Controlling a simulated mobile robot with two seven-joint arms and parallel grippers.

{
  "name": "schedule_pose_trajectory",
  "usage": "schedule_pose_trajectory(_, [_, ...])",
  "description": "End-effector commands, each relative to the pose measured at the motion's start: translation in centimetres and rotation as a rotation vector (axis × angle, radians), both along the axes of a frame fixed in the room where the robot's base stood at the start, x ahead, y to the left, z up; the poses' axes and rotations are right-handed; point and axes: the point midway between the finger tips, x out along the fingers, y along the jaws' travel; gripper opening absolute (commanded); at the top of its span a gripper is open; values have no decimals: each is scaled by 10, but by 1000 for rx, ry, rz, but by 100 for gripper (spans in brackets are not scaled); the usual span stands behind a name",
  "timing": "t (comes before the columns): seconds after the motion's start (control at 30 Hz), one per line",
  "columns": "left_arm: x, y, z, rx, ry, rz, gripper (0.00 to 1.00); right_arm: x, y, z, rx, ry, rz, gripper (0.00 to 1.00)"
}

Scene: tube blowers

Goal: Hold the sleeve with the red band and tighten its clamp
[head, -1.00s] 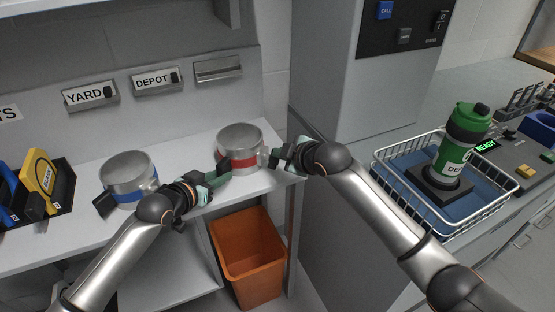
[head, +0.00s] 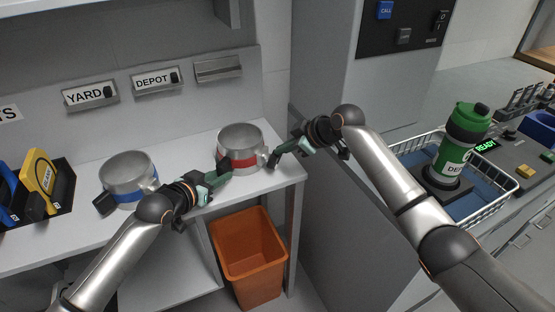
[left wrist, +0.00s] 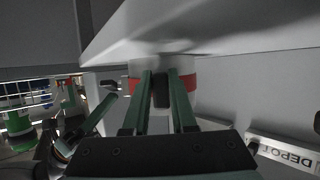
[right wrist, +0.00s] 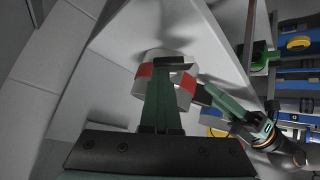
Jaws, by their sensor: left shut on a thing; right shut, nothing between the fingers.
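The metal sleeve with the red band (head: 239,162) stands upright on the bench shelf near its right end. It also shows in the left wrist view (left wrist: 185,83) and the right wrist view (right wrist: 146,71). My left gripper (head: 222,171) is shut on the sleeve's dark handle (left wrist: 161,91) at its front. The clamp's small metal fitting (head: 265,155) sits on the sleeve's right side, partly hidden by my right gripper. My right gripper (head: 272,160) is shut and empty, its tips close beside that fitting. I cannot tell whether they touch.
A sleeve with a blue band (head: 129,194) stands to the left, close to my left arm. An orange bin (head: 247,262) is below the shelf (head: 90,165). A wire basket (head: 487,215) with a green cup (head: 456,150) stands at the right. A grey cabinet is behind my right arm.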

Motion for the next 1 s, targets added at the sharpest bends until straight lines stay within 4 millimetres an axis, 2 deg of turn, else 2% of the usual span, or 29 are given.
schedule_pose_trajectory(1.0, [0, 0, 0, 0, 0, 0, 0, 7, -5, -5, -4, 4, -3, 0])
